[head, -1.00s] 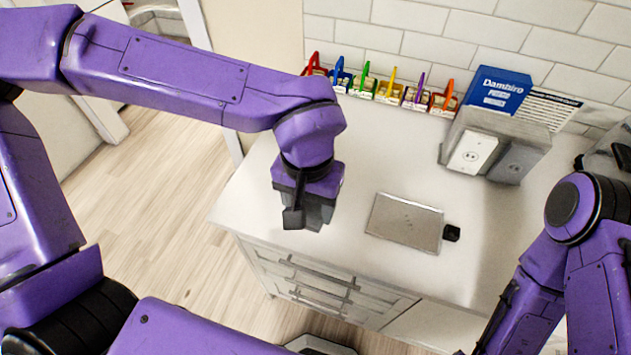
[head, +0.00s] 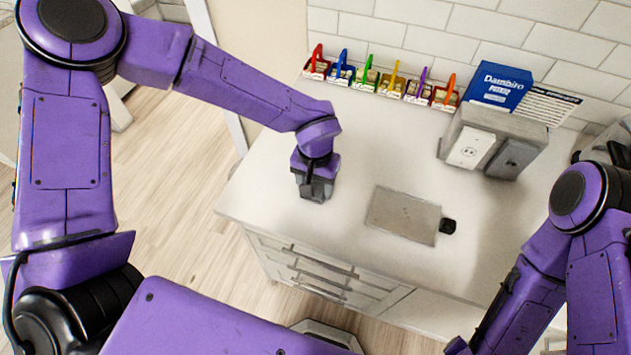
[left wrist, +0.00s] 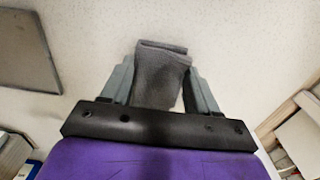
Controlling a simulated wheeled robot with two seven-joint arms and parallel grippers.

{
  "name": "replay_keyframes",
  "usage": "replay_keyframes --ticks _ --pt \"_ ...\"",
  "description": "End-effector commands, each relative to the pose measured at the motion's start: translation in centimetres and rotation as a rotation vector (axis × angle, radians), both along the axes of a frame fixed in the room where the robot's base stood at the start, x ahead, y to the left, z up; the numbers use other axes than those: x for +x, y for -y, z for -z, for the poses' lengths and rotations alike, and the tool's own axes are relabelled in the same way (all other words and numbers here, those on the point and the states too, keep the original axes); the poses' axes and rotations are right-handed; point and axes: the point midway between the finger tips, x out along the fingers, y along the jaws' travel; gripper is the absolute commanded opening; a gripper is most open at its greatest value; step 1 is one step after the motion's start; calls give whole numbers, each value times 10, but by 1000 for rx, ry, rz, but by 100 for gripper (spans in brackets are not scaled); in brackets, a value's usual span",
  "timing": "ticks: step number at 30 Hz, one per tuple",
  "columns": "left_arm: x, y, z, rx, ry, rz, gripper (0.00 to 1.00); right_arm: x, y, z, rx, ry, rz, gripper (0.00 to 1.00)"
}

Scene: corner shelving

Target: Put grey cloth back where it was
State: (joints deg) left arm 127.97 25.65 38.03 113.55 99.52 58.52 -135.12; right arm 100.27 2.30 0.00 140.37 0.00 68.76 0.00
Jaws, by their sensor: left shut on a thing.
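The grey cloth (left wrist: 162,78) is a folded dark-grey piece between the two fingers of my left gripper (left wrist: 160,85) in the left wrist view. The fingers are shut on it, one on each side. In the head view my left gripper (head: 314,190) points down over the left part of the white counter (head: 350,165), and the cloth is hidden there behind the gripper. I cannot tell whether the cloth touches the counter. My right arm shows at the right edge of the head view, but its gripper is not clearly seen.
A flat grey board (head: 403,215) lies right of my left gripper; its edge also shows in the left wrist view (left wrist: 28,45). Several coloured bins (head: 385,85) line the wall. A blue box (head: 500,88) stands behind a grey outlet unit (head: 492,140). Counter between gripper and board is clear.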

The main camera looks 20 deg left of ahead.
Motion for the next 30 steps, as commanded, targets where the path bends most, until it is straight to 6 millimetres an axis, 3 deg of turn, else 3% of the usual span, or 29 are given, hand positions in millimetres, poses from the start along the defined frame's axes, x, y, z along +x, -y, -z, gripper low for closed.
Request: replay_keyframes --ticks 2,3,5,6,14,17,30 --pt "0 0 2 0 -1 0 36 0 0 -1 0 0 0 59" --pt "0 0 3 0 -1 -1 63 0 0 -1 0 0 0 59" --pt "0 0 3 0 -1 -1 83 0 0 -1 0 0 0 59" --pt "0 0 3 0 -1 -1 85 0 0 -1 0 0 0 59" --pt "0 0 2 0 0 0 85 0 0 0 0 0 0 59" --pt "1 0 -7 -2 3 -1 85 0 0 2 0 0 0 59" --pt "1 0 -107 -2 2 -1 85 0 0 13 0 0 0 59"
